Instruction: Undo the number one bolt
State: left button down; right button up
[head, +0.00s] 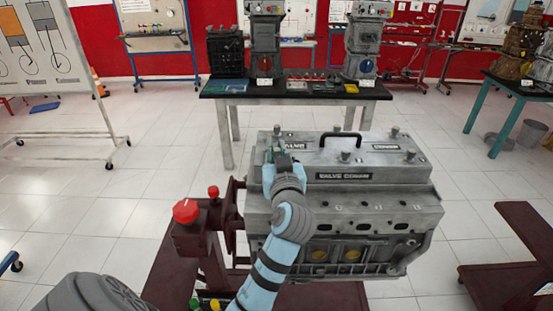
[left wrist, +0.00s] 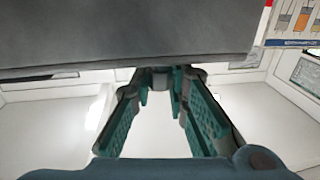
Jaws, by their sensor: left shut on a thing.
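The engine with its grey valve cover (head: 372,176) stands in front of me, with a black handle (head: 341,138) on top. Bolts show on the cover, among them one at the middle front (head: 345,156), one at the front right (head: 411,155) and one at the back right (head: 394,131). My left gripper (head: 278,150) is at the cover's left end, shut on a bolt that its fingers and wrist mostly hide. In the left wrist view the green fingers (left wrist: 159,88) close in at their tips beside a large grey surface. I cannot read any bolt number. My right gripper is out of view.
The engine sits on a dark red stand with a red knob (head: 187,211) at its left. A black-topped table (head: 300,94) with machines stands behind. A dark red frame (head: 520,262) is at the right. The tiled floor between is clear.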

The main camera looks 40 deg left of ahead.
aim_at(277, 149)
pick_arm(q)
jog(key=n+g+y+b, duration=0.1)
jog(key=g+b, duration=0.1)
jog(key=n+g+y+b, duration=0.1)
jog(key=n+g+b, duration=0.1)
jog(key=b, duration=0.1)
jog(key=n+g+y+b, duration=0.2)
jog(key=b, duration=0.1)
jog(key=shift+f+g, duration=0.3)
jog(key=shift+g, duration=0.1)
jog(key=shift+r+n+g+y+b, duration=0.25)
jog(key=shift+n+g+y+b, duration=0.15)
jog(key=shift+n+g+b, duration=0.8)
jog(key=shift+g, duration=0.4)
jog(key=c, duration=1.5)
grip_release()
jog(key=shift+c, duration=0.2)
jog(key=shift+r, duration=0.1)
notch_tip(277, 149, up, 10)
